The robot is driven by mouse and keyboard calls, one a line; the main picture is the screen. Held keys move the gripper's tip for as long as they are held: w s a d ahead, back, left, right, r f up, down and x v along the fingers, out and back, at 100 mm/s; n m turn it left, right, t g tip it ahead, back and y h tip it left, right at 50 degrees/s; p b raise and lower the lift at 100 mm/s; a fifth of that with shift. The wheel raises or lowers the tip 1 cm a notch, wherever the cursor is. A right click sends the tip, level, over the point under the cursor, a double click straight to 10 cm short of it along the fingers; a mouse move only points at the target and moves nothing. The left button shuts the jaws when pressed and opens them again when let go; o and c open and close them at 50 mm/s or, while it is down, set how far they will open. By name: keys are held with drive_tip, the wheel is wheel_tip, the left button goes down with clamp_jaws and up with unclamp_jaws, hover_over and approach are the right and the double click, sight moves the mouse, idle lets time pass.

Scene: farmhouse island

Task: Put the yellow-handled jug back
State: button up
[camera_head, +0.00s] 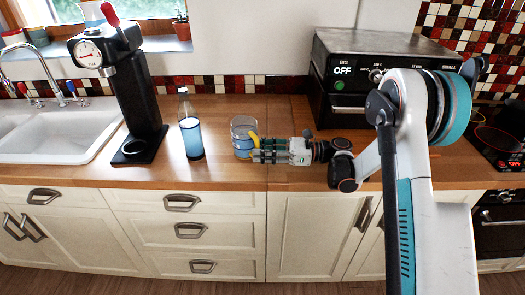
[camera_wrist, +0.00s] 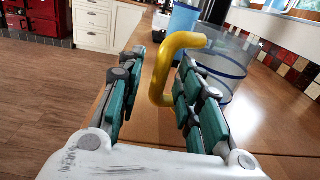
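The jug (camera_head: 241,148) is clear with a blue band and a yellow handle. It stands upright on the wooden counter, left of my gripper (camera_head: 257,152). In the wrist view the jug (camera_wrist: 228,72) is just beyond my gripper (camera_wrist: 160,62), with its yellow handle (camera_wrist: 158,78) toward me. The handle sits between my two fingers. The fingers are apart, with a visible gap between the left finger and the handle. The right finger looks close to the handle; I cannot tell whether it touches. The fingers partly hide the jug's lower part.
Farther left are a black drink machine (camera_head: 140,100) and the white sink (camera_head: 55,140). A black oven (camera_head: 345,85) stands behind my arm. The counter (camera_head: 225,183) is clear in front of the jug.

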drive_tip(key=shift+f, duration=0.15)
drive_tip(key=d+p, duration=0.1)
drive_tip(key=d, duration=0.3)
drive_tip(key=s+d+p, duration=0.1)
drive_tip(key=d, duration=0.4)
drive_tip(key=d+p, duration=0.1)
drive_tip(key=d, duration=0.3)
drive_tip(key=shift+s+d+r+p, duration=0.2)
drive_tip(key=shift+s+d+p, duration=0.15)
drive_tip(key=shift+p, duration=0.05)
drive_tip(key=shift+w+a+r, duration=0.1)
drive_tip(key=shift+a+r, duration=0.1)
drive_tip(key=shift+r, duration=0.2)
drive_tip(key=s+a+r+n+t+h, duration=0.2)
drive_tip(key=s+a+r+n+h, duration=0.2)
drive_tip(key=s+r+n+h, duration=0.5)
drive_tip(key=s+d+r+n+t+h, duration=0.1)
drive_tip(key=s+d+n+h, duration=0.3)
drive_tip(key=s, duration=0.6)
drive_tip(key=s+d+r+n+t+h, duration=0.2)
drive_tip(key=s+d+n+h, duration=0.3)
drive_tip(key=s, duration=0.5)
drive_tip(key=shift+s+n+t, duration=0.35)
drive_tip(key=shift+n+t, duration=0.05)
drive_tip(key=shift+t, duration=0.1)
